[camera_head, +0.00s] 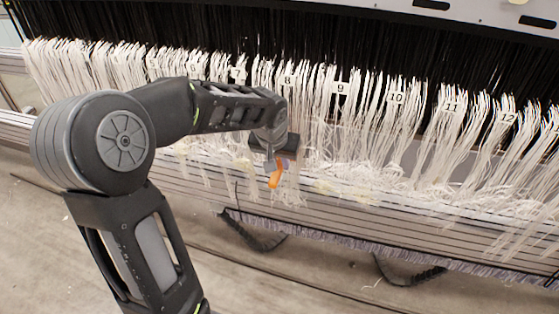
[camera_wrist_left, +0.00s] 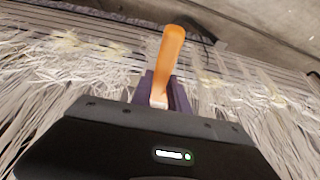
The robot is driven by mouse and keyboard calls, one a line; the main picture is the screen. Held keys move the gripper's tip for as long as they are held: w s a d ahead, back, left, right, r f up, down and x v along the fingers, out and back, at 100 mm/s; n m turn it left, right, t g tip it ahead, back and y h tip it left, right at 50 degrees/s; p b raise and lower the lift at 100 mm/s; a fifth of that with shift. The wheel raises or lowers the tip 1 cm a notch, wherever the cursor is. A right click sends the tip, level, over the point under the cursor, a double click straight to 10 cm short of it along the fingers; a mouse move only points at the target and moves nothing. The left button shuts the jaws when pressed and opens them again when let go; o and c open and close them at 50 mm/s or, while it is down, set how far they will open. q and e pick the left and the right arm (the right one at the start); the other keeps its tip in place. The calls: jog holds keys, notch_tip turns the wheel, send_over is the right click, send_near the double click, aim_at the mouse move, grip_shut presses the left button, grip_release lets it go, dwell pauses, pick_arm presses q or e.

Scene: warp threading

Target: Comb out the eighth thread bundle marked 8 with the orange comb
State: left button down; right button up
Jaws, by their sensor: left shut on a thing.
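The white thread bundle marked 8 (camera_head: 289,102) hangs in the middle of the row in the head view, with its number tag near the top. My left gripper (camera_head: 277,165) is in front of the lower part of the threads around bundle 8. It is shut on the orange comb (camera_head: 275,180). In the left wrist view the comb's orange part (camera_wrist_left: 170,50) sticks out beyond the purple fingers of the gripper (camera_wrist_left: 162,92). The comb's teeth cannot be made out. Whether the comb touches the threads cannot be told. My right gripper is not in view.
Neighbouring bundles, such as 9 (camera_head: 341,100) and 10 (camera_head: 396,112), hang close on the right, and others on the left. A ribbed metal beam (camera_head: 400,225) runs below the threads. Dark curved straps (camera_head: 250,238) lie near the floor. The floor in front is clear.

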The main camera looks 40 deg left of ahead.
pick_arm(q)
jog(key=f+b, duration=0.3)
jog(key=shift+w+f, duration=0.2)
jog(key=shift+f, duration=0.1)
jog(key=shift+a+r, duration=0.1)
notch_tip(320, 180, down, 4)
jog(key=b, duration=0.3)
jog(key=shift+r, duration=0.25)
